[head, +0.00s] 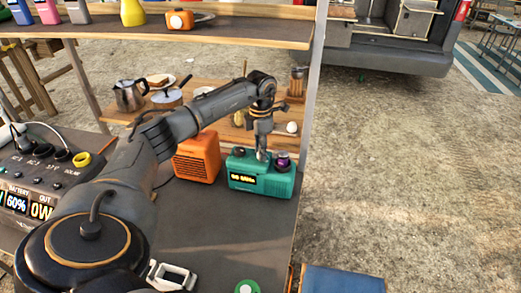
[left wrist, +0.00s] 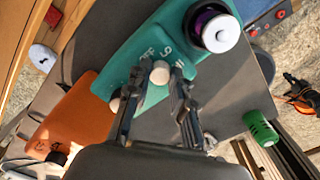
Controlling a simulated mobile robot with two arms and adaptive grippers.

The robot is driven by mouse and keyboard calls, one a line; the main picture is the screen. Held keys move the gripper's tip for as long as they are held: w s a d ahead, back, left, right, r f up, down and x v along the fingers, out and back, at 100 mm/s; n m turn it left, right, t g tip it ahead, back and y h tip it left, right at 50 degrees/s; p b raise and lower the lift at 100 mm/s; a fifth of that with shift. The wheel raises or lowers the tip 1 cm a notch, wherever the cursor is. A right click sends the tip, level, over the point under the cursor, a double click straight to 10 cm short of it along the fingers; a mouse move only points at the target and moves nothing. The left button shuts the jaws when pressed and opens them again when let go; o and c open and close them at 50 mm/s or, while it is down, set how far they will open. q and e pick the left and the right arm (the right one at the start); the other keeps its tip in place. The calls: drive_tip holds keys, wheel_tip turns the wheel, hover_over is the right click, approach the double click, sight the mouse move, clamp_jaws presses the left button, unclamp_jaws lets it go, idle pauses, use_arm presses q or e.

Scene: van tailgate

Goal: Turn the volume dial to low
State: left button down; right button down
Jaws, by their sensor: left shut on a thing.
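The teal radio (head: 247,184) stands on the dark bench top, its display lit at the front. In the left wrist view, the teal top (left wrist: 130,62) carries a small pale dial (left wrist: 160,72) with white letters around it, partly readable as an OFF mark and a low mark. Its pointer setting cannot be read. My left gripper (head: 262,155) points down at the radio's top. In the left wrist view, its fingers (left wrist: 158,82) are closed around the pale dial. My right gripper is not in view.
A dark knob with a purple ring (left wrist: 209,24) and white cap stands close beside the dial. An orange box-shaped device (head: 197,158) stands left of the radio. A power station (head: 40,180) is at the left. Shelves with kitchen items (head: 168,97) are behind.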

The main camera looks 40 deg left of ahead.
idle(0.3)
use_arm(q)
drive_tip(key=c, duration=1.1)
unclamp_jaws()
drive_tip(key=shift+c, duration=0.2)
wheel_tip(320, 180, up, 8)
drive_tip(key=shift+f, duration=0.2)
